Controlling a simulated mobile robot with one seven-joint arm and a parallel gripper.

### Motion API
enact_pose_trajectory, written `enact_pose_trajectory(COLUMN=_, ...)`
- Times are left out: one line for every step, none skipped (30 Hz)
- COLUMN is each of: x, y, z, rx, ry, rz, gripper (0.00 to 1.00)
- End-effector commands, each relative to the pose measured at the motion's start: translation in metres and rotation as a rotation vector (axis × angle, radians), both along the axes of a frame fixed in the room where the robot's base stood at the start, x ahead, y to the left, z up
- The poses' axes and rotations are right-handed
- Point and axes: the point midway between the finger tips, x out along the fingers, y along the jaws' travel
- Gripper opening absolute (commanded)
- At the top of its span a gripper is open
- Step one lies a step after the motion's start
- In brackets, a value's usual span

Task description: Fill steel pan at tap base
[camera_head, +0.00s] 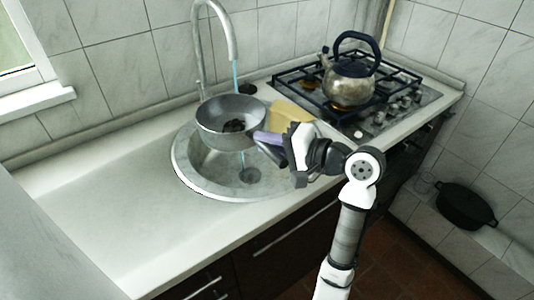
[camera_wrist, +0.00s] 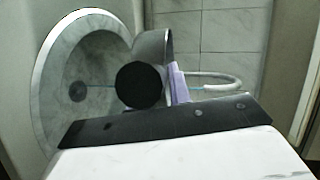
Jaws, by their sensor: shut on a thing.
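The steel pan (camera_head: 231,137) is a grey round pan, roughly level, held above the sink (camera_head: 190,180) under the tap (camera_head: 199,50). A thin blue water stream (camera_head: 236,72) runs from the spout toward the pan. A blue line also shows below the pan toward the drain; I cannot tell whether it passes behind the pan. A dark patch shows inside the pan.
A kettle (camera_head: 348,80) with a dark handle stands on the gas stove (camera_head: 402,92) at the right. A yellowish board or cloth (camera_head: 290,114) lies behind my gripper. A black pot (camera_head: 466,205) sits on a low ledge at right. The left counter (camera_head: 90,220) is clear.

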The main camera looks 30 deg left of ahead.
Motion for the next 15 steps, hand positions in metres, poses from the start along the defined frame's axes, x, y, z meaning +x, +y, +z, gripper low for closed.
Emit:
enact_pose_trajectory(x=0.005, y=0.003, z=0.004, rx=0.003, ry=-0.003, rz=0.001, gripper=0.0)
enact_pose_trajectory(x=0.008, y=0.005, z=0.004, rx=0.003, ry=-0.002, rz=0.001, gripper=0.0)
enact_pose_trajectory(x=0.012, y=0.007, z=0.004, rx=0.004, ry=-0.002, rz=0.001, gripper=0.0)
enact_pose_trajectory(x=0.015, y=0.009, z=0.004, rx=0.004, ry=-0.002, rz=0.001, gripper=0.0)
enact_pose_trajectory(x=0.018, y=0.011, z=0.004, rx=0.004, ry=-0.002, rz=0.001, gripper=0.0)
enact_pose_trajectory(x=0.021, y=0.013, z=0.004, rx=0.004, ry=-0.003, rz=0.001, gripper=0.0)
enact_pose_trajectory(x=0.024, y=0.014, z=0.004, rx=0.003, ry=-0.002, rz=0.001, gripper=0.0)
enact_pose_trajectory(x=0.027, y=0.016, z=0.004, rx=0.003, ry=-0.002, rz=0.001, gripper=0.0)
enact_pose_trajectory(x=0.031, y=0.018, z=0.004, rx=0.003, ry=-0.003, rz=0.001, gripper=0.0)
enact_pose_trajectory(x=0.034, y=0.02, z=0.004, rx=0.003, ry=-0.003, rz=0.001, gripper=0.0)
enact_pose_trajectory(x=0.037, y=0.021, z=0.004, rx=0.003, ry=-0.003, rz=0.001, gripper=0.0)
enact_pose_trajectory(x=0.041, y=0.024, z=0.004, rx=0.003, ry=-0.002, rz=0.001, gripper=0.0)
enact_pose_trajectory(x=0.044, y=0.025, z=0.004, rx=0.003, ry=-0.002, rz=0.0, gripper=0.0)
enact_pose_trajectory(x=0.047, y=0.027, z=0.004, rx=0.003, ry=-0.003, rz=0.0, gripper=0.0)
enact_pose_trajectory(x=0.051, y=0.029, z=0.004, rx=0.003, ry=-0.004, rz=0.001, gripper=0.0)
